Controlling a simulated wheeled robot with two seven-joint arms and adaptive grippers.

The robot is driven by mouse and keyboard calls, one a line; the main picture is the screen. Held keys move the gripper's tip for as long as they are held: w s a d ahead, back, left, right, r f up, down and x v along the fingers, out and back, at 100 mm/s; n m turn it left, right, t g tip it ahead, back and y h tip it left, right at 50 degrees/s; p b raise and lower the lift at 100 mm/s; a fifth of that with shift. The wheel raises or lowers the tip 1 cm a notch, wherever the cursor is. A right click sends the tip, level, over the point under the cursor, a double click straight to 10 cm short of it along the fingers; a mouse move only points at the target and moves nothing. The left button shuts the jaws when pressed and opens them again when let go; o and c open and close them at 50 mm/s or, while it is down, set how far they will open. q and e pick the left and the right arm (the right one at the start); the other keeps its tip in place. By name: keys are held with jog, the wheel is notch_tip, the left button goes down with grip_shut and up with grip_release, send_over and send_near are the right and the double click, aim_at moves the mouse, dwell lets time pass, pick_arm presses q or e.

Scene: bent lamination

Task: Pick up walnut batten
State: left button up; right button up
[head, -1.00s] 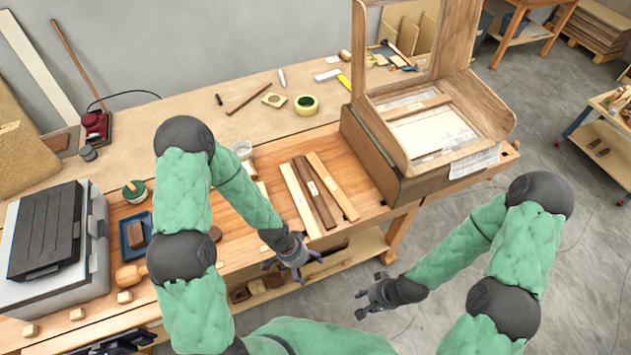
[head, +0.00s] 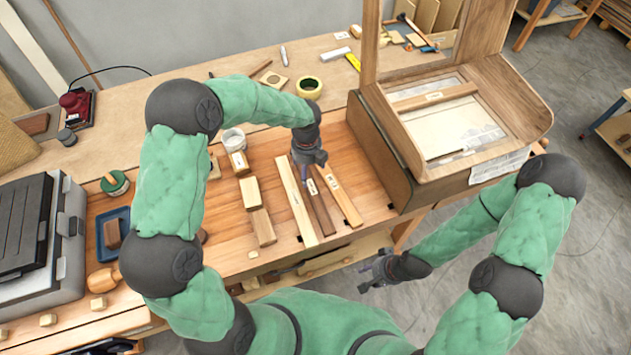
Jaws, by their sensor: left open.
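The walnut batten (head: 321,210) is the dark strip lying on the workbench between two paler battens. Its label shows near the upper part, and its far end is hidden by my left gripper. My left gripper (head: 306,177) is open and points down over that far end. I cannot tell whether its fingers touch the batten. A pale batten (head: 296,202) lies just left of the walnut one, and a light brown batten (head: 342,196) lies just right. My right gripper (head: 366,279) is open and empty, in front of the bench edge, away from the battens.
A wooden frame box (head: 385,155) stands right of the battens. A grey case (head: 40,240) fills the far left.

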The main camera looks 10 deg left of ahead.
aim_at(309, 187)
pick_arm(q)
jog(key=f, duration=0.5)
jog(key=f+b, duration=0.1)
jog(key=f, duration=0.5)
jog(key=shift+w+d, duration=0.1)
jog(key=shift+w, duration=0.1)
jog(key=c, duration=1.4)
